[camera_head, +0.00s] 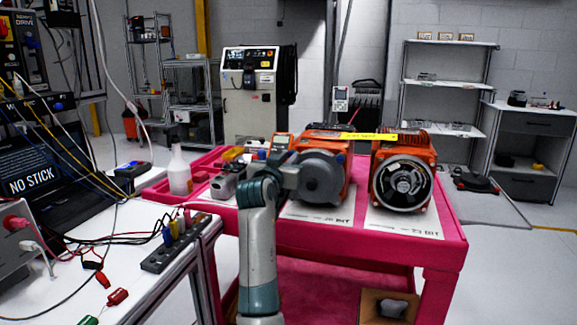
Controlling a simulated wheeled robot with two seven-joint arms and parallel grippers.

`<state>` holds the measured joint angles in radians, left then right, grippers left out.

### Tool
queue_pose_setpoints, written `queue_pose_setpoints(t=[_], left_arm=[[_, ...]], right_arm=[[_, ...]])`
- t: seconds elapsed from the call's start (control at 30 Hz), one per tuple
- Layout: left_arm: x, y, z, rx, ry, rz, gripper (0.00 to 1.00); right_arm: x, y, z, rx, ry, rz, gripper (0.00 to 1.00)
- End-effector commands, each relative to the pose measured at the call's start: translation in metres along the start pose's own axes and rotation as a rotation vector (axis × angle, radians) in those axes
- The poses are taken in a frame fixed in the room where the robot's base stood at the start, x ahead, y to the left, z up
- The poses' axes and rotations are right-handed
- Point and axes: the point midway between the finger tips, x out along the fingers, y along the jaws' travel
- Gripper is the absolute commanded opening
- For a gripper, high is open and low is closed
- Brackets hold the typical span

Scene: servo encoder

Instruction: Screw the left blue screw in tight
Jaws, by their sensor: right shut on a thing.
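My right arm rises from the bottom middle and bends at the pink cart. My right gripper (298,172) is in front of the grey round end of the left orange motor (322,178). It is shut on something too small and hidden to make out. No blue screw can be made out on this motor; the arm and gripper cover part of its left side. My left gripper is not in view.
A second orange motor (402,186) with an open round end stands to the right on the pink cart (445,240). A white spray bottle (180,170) and small tools are at the cart's left. A white bench (60,290) with cables and red clips is at the left.

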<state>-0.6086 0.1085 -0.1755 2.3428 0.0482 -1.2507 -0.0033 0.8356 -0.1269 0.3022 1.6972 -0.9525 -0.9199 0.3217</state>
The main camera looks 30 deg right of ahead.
Motion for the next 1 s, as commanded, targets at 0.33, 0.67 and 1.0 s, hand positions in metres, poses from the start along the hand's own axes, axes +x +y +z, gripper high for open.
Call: queue_pose_setpoints(t=[0.33, 0.67, 1.0], left_arm=[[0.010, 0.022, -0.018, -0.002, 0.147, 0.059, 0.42], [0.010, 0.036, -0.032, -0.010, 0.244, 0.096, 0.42], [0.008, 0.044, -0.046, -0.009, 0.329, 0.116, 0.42]], right_arm=[[-0.001, -0.001, 0.007, 0.332, -0.009, 0.000, 0.00], [-0.001, -0.002, 0.006, 0.645, -0.010, 0.002, 0.00], [-0.001, -0.001, 0.005, 0.967, -0.008, 0.004, 0.00]])
